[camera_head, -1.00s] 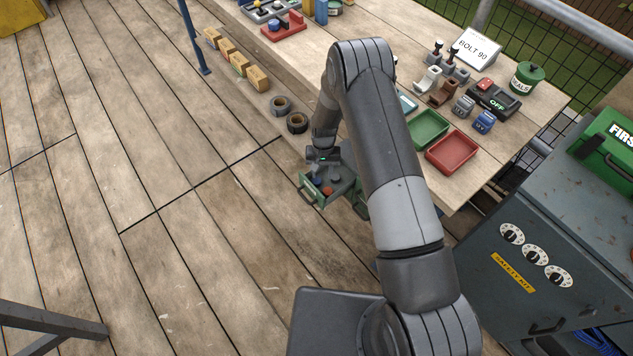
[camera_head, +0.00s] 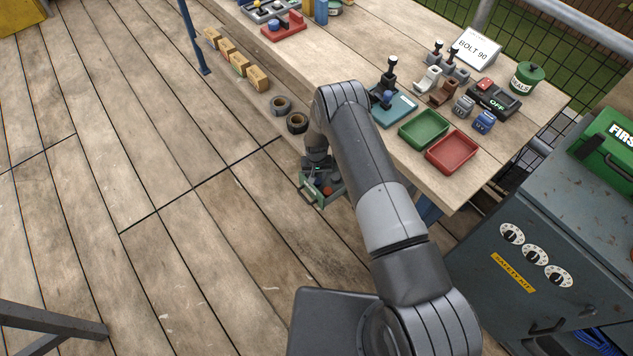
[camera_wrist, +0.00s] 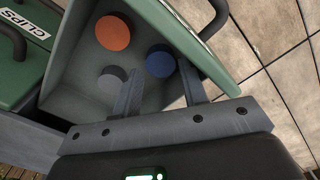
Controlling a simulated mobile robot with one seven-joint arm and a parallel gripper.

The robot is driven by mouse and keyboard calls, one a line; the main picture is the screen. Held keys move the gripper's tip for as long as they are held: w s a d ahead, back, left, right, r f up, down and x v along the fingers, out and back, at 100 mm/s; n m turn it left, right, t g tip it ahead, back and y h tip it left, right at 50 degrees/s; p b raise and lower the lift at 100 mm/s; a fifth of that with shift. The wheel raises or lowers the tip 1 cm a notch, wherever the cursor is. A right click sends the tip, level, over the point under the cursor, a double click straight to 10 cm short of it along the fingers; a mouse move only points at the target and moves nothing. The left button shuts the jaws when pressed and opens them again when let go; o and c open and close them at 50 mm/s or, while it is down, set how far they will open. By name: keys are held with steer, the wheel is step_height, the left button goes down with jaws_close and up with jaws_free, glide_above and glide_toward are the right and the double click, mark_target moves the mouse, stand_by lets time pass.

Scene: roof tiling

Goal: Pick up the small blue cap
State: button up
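The small blue cap (camera_wrist: 160,62) lies in an open green drawer with a grey inside (camera_wrist: 68,70), on the right side of the drawer floor in the wrist view. An orange cap (camera_wrist: 112,33) and a grey cap (camera_wrist: 111,79) lie to its left. My gripper (camera_wrist: 159,76) is open, its two fingers reaching into the drawer on either side of the blue cap's near side. No grip on the cap shows. In the head view the drawer (camera_head: 309,196) stands below the table edge, and my gripper (camera_head: 319,168) hides part of it.
The drawer walls close in around my fingers. A box labelled CLIPS (camera_wrist: 22,32) is at the left in the wrist view. The table (camera_head: 345,45) holds a green tray (camera_head: 424,129) and a red tray (camera_head: 453,152).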

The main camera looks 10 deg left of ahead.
mark_target(316, 182)
steer(key=shift+f, duration=1.2)
steer(key=c, duration=0.6)
steer(key=shift+r, duration=0.1)
